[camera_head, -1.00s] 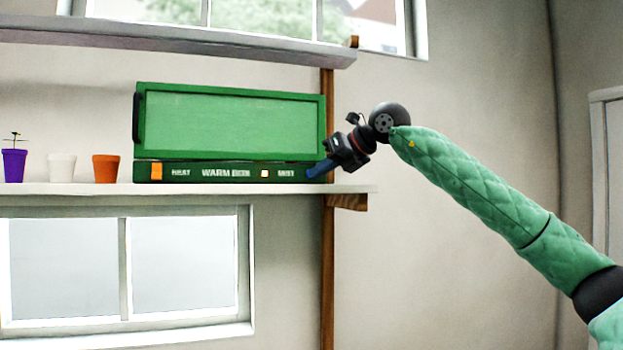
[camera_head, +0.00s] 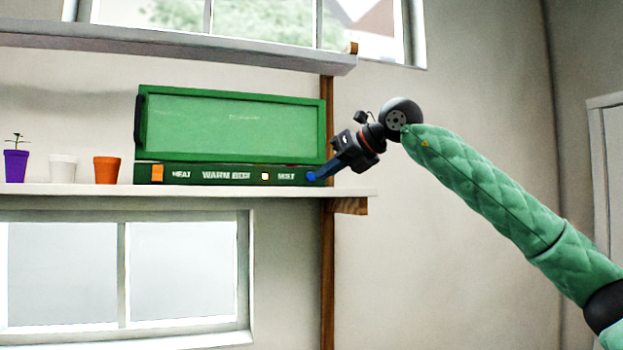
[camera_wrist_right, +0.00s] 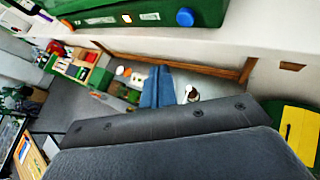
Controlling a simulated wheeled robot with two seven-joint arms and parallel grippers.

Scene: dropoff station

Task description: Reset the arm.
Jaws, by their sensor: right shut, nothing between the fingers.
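A round blue knob (camera_head: 311,177) on the box's front strip shows just beside the fingertips. In the right wrist view the knob (camera_wrist_right: 185,17) stands apart from the fingers. My left gripper is not in view.
The box stands on a white shelf (camera_head: 230,189) with a purple pot (camera_head: 15,166), a white pot (camera_head: 62,168) and an orange pot (camera_head: 107,169) to its left. A wooden post (camera_head: 327,270) runs below the shelf. The wall to the right is clear.

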